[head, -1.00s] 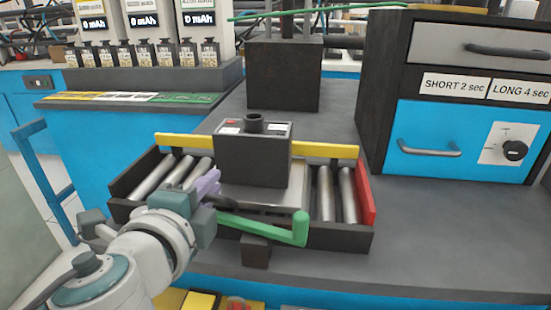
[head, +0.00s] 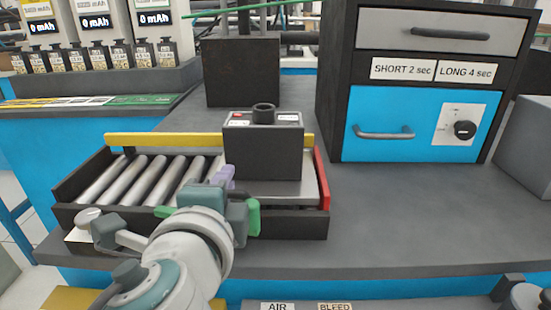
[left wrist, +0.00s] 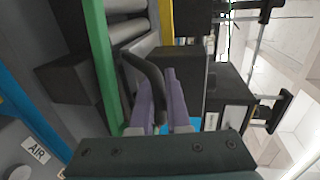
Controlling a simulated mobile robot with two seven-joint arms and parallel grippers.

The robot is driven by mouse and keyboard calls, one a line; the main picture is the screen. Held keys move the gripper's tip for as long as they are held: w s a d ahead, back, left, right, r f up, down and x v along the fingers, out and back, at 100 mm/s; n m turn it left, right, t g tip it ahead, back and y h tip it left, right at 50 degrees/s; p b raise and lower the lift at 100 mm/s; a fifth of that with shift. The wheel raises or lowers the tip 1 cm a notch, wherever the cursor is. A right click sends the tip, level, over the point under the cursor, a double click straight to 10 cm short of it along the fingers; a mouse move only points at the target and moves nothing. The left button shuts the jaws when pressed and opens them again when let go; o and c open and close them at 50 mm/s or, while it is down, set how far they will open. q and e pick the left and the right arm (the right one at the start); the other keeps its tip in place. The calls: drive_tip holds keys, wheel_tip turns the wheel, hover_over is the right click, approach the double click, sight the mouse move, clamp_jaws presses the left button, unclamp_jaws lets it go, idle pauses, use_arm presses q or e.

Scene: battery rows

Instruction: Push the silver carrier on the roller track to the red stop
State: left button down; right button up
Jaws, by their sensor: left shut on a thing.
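The silver carrier (head: 293,188) is a flat plate bearing a black box (head: 262,152). It sits at the right end of the roller track (head: 120,219). Its right edge is up against the red stop (head: 322,180), with no clear gap visible. My left gripper (head: 228,180) is at the carrier's near left side, its fingertips partly hidden in the head view. In the left wrist view its purple fingers (left wrist: 160,103) are closed around a curved black handle (left wrist: 142,72). My right gripper is not in view.
A yellow rail (head: 170,139) edges the far side. A black block (head: 242,73) stands behind, and a cabinet (head: 335,100) with a blue drawer at right. Bench right of the track is clear.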

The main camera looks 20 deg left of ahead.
use_arm(q)
drive_tip(key=c, duration=1.3)
unclamp_jaws()
drive_tip(key=shift+d, duration=0.2)
drive_tip(key=shift+o, duration=0.7)
drive_tip(key=shift+w+d, duration=0.1)
drive_tip(key=shift+d, duration=0.05)
drive_tip(key=v, duration=1)
drive_tip(key=shift+r, duration=0.1)
